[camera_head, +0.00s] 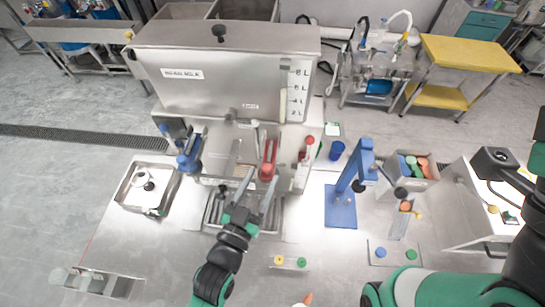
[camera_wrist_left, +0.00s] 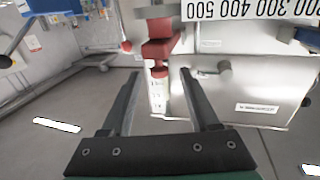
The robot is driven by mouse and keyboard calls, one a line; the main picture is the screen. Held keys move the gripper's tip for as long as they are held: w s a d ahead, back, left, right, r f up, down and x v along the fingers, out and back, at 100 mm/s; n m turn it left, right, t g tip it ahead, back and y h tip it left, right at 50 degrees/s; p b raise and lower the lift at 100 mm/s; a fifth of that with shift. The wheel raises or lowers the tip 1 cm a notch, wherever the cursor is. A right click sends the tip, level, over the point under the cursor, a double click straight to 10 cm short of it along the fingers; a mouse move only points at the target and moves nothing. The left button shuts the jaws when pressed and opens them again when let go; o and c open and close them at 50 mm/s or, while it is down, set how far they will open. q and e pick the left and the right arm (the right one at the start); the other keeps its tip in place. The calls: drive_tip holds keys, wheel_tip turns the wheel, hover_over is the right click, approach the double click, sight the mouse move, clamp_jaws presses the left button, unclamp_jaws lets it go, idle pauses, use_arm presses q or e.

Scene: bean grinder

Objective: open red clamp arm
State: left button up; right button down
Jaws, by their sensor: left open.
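The red clamp arm (camera_head: 268,160) stands at the front of the steel bean machine (camera_head: 220,75), left of a smaller red-tipped lever (camera_head: 309,141). My left gripper (camera_head: 255,187) is open just in front of and below the red clamp arm, with its fingers pointing toward the machine. In the left wrist view, a red block-shaped part (camera_wrist_left: 160,48) shows just beyond and between the open fingertips (camera_wrist_left: 160,78). The gap between the fingers looks empty, and I see no clear contact. My right arm shows at the right edge, but its gripper does not show.
A blue press stand (camera_head: 341,205) and a bin of coloured caps (camera_head: 410,171) stand to the right. A blue clamp (camera_head: 188,155) and a steel tray with a lidded pot (camera_head: 149,187) are on the left. A small plate with coloured knobs (camera_head: 290,263) lies near the front.

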sight(269, 164)
use_arm(q)
drive_tip(key=x, duration=0.7)
drive_tip(key=shift+w, duration=0.1)
clamp_jaws()
idle(1.1)
